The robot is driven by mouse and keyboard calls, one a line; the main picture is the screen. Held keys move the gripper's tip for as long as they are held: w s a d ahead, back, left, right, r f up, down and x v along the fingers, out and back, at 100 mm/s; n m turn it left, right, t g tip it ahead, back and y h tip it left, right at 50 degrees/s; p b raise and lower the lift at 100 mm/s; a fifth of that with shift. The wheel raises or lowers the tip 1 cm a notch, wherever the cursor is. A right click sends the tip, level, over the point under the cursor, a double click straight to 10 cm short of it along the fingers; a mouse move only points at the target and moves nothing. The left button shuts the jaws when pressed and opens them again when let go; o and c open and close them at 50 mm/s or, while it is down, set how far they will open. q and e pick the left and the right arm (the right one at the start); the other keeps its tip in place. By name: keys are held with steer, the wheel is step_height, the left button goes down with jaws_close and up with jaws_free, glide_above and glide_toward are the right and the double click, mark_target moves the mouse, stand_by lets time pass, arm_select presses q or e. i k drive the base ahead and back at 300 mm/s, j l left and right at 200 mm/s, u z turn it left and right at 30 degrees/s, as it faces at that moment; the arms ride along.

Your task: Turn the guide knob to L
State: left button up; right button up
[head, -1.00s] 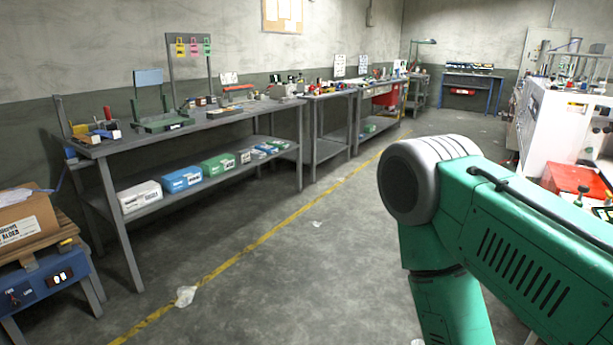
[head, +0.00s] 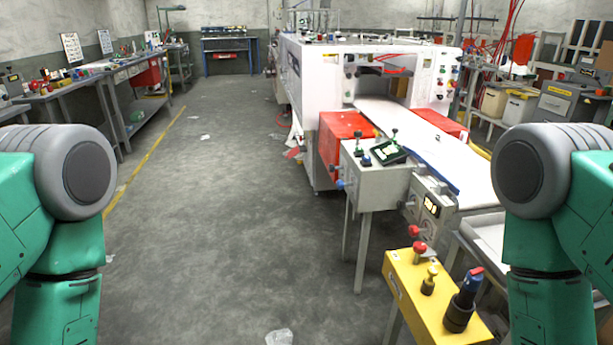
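Which part is the guide knob I cannot tell; no "L" mark is readable. A yellow box (head: 428,300) at the lower right carries a red-topped knob (head: 418,248), a brass knob (head: 429,281) and a dark blue lever with a red tip (head: 465,295). A grey control box (head: 378,178) beyond it carries small dark and green knobs and a small panel (head: 391,152). My green arms show at the left and right edges, bent downward. Both my grippers are outside the picture.
A white machine (head: 305,95) with a pale conveyor bed (head: 432,146) stands at centre right, with a red box (head: 343,136) beside it. Workbenches (head: 95,75) line the left wall. The grey floor (head: 225,220) between is open, with scraps of litter.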

mark_target(331, 167)
steer(key=i+j+z, duration=0.1)
steer(key=i, duration=0.2)
steer(key=i+j+z, duration=0.1)
steer(key=i+j, duration=0.2)
steer(key=i, duration=0.3)
steer(key=i+j, duration=0.2)
steer(key=i, duration=0.3)
steer(key=i+j+z, duration=0.1)
steer(key=i, duration=0.4)
steer(key=i+j, duration=0.35)
steer(key=i+z, duration=0.15)
steer(key=z, duration=0.25)
steer(key=i+j+z, duration=0.1)
steer(key=z, duration=0.25)
steer(key=i+j+z, duration=0.1)
steer(key=z, duration=0.3)
steer(key=j, duration=0.1)
